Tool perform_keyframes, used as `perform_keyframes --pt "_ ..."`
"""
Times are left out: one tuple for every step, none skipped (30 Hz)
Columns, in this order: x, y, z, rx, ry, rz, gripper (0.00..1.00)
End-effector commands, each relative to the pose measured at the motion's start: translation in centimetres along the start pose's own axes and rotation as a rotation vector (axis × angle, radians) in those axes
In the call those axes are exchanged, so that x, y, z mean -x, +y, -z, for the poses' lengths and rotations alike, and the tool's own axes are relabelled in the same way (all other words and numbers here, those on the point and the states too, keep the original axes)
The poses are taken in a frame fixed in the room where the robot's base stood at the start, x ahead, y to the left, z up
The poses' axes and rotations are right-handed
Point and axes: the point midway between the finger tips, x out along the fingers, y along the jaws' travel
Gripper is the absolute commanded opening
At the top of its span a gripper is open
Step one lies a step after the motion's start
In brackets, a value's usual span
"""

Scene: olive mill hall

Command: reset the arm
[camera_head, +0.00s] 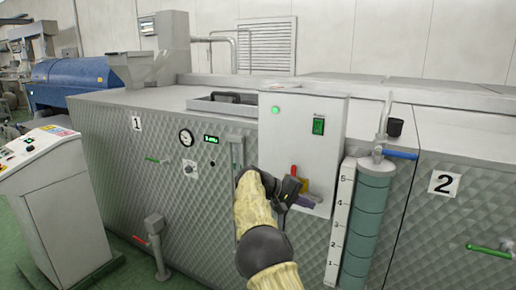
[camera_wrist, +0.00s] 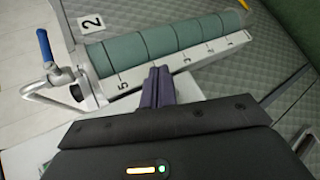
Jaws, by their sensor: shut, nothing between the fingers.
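My arm (camera_head: 266,245) in a padded yellow sleeve reaches up from the bottom of the head view. My gripper (camera_head: 308,202) is in front of the lower part of a pale control box (camera_head: 300,135). In the wrist view its purple fingers (camera_wrist: 157,87) lie together with nothing between them. A red and yellow switch (camera_head: 294,171) on the box shows just above the gripper, which partly hides it. I cannot tell whether the gripper touches the box.
A green sight column (camera_head: 367,225) with a numbered scale (camera_head: 338,230) and blue-handled valve (camera_head: 401,154) stands close right of the gripper. A red-handled tap (camera_head: 156,240) is lower left. A sloped console (camera_head: 45,175) stands far left. Open floor shows at bottom left.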

Motion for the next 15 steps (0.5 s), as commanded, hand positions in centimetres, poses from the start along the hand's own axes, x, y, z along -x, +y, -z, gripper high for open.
perform_keyframes --pt "-1.3 0.5 -1.1 0.000 -0.006 0.061 0.00" --pt "-2.0 0.5 -1.6 -0.001 -0.006 0.094 0.00" --pt "-2.9 0.4 -2.3 -0.001 -0.005 0.140 0.00" --pt "-3.5 0.3 -2.9 -0.003 -0.003 0.173 0.00" --pt "-4.0 0.1 -3.4 -0.004 -0.001 0.207 0.00" --pt "-4.6 -0.1 -4.2 -0.007 0.002 0.250 0.00" --pt "-5.0 -0.3 -4.9 -0.011 0.005 0.284 0.00" --pt "-5.3 -0.5 -5.5 -0.014 0.009 0.315 0.00" --pt "-5.7 -0.8 -6.4 -0.021 0.013 0.359 0.00" --pt "-5.9 -1.1 -7.0 -0.025 0.017 0.389 0.00" --pt "-6.1 -1.4 -7.7 -0.030 0.022 0.421 0.00" --pt "-6.3 -1.8 -8.7 -0.038 0.029 0.461 0.00" --pt "-6.3 -2.1 -9.4 -0.045 0.034 0.491 0.00" --pt "-6.3 -2.4 -10.1 -0.051 0.039 0.520 0.00" --pt "-6.3 -2.9 -11.1 -0.061 0.046 0.558 0.00"
